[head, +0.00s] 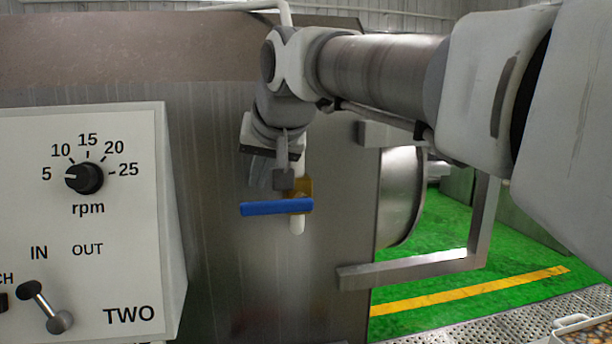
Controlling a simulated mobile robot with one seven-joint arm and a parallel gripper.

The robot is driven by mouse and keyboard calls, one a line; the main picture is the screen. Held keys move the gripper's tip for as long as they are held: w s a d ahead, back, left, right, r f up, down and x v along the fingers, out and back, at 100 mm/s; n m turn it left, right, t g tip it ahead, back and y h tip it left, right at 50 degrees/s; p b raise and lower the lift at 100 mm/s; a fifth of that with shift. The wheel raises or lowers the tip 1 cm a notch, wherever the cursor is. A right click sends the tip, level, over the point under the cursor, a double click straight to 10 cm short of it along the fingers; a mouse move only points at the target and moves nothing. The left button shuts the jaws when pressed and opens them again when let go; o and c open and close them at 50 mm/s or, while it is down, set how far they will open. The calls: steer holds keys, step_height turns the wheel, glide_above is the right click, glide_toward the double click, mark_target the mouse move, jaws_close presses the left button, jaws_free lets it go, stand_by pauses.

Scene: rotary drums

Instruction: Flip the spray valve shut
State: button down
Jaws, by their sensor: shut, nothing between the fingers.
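The spray valve has a blue lever handle (277,207) that lies level and points left, across a short white pipe (297,225). Its brass body (300,188) sits just above the handle's right end. My gripper (284,181) is shut and empty. It points down just above the blue handle, in front of or beside the brass body. I cannot tell whether the fingertips touch the valve. The upper part of the pipe is partly hidden behind my gripper.
A white control panel (130,222) marked TWO, with an rpm knob (84,177) and an IN/OUT lever (45,308), stands at left. The steel drum housing (225,280) is behind the valve. A metal bracket (410,268) juts out at right over the green floor (440,220).

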steer(key=w+a+r+p+v, duration=0.1)
steer(key=a+r+p+v, duration=0.1)
steer(key=v, duration=1)
steer(key=s+d+f+g+h, duration=0.1)
steer(key=s+d+f, duration=0.4)
steer(key=f, duration=0.5)
steer(key=s+d+f+m+h, duration=0.1)
steer(key=s+d+f, duration=0.4)
steer(key=d+f, duration=0.4)
steer(key=s+d+f+g+h, duration=0.1)
steer(key=s+d+f, duration=0.4)
steer(key=f, duration=0.6)
steer(key=shift+s+d+m+g+h, duration=0.35)
steer(key=shift+d+h, duration=0.25)
steer(key=shift+d, duration=0.5)
steer(key=shift+f, duration=0.1)
